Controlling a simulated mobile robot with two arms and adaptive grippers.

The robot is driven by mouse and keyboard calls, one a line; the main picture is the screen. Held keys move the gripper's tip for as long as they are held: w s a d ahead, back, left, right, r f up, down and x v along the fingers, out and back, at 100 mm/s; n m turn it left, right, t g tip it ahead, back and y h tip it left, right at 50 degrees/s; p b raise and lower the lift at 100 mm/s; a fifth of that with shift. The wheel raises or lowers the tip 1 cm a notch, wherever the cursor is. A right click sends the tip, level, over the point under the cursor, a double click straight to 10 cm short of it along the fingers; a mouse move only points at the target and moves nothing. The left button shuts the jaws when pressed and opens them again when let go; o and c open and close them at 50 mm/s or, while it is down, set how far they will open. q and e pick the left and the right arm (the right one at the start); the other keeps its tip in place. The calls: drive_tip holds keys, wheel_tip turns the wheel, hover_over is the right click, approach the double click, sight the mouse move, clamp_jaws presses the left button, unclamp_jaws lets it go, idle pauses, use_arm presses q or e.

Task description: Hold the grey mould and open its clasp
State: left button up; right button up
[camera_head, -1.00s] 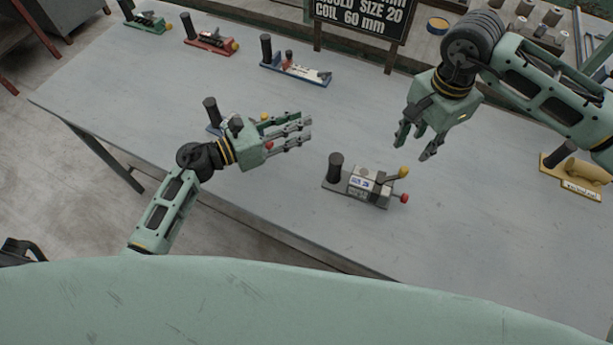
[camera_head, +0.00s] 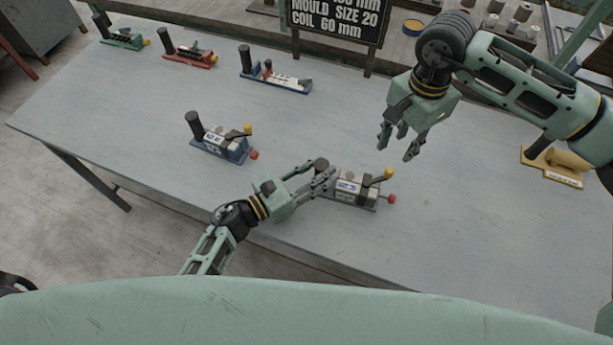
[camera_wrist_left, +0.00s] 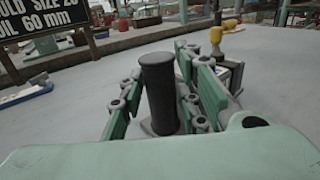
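The grey mould (camera_head: 355,191) stands on the table in front of me, with a yellow-knobbed clasp lever (camera_head: 388,174) and a red knob (camera_head: 391,199) at its right end. My left gripper (camera_head: 322,180) is at the mould's left end, its fingers partly hiding the black handle (camera_head: 321,164). In the left wrist view the black upright handle (camera_wrist_left: 158,90) stands between the spread fingers, with a gap visible on the left; the mould's body (camera_wrist_left: 228,75) is behind the right fingers. My right gripper (camera_head: 399,143) is open and empty above the table, behind the mould.
A blue mould (camera_head: 222,145) stands left of the grey one. Green (camera_head: 122,40), red (camera_head: 190,54) and another blue mould (camera_head: 275,80) line the far left; a yellow one (camera_head: 553,164) is at right. A sign (camera_head: 335,22) stands at the back. The table's middle is clear.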

use_arm(q)
drive_tip(key=shift+w+d, duration=0.2)
clamp_jaws()
use_arm(e)
drive_tip(key=shift+c, duration=0.5)
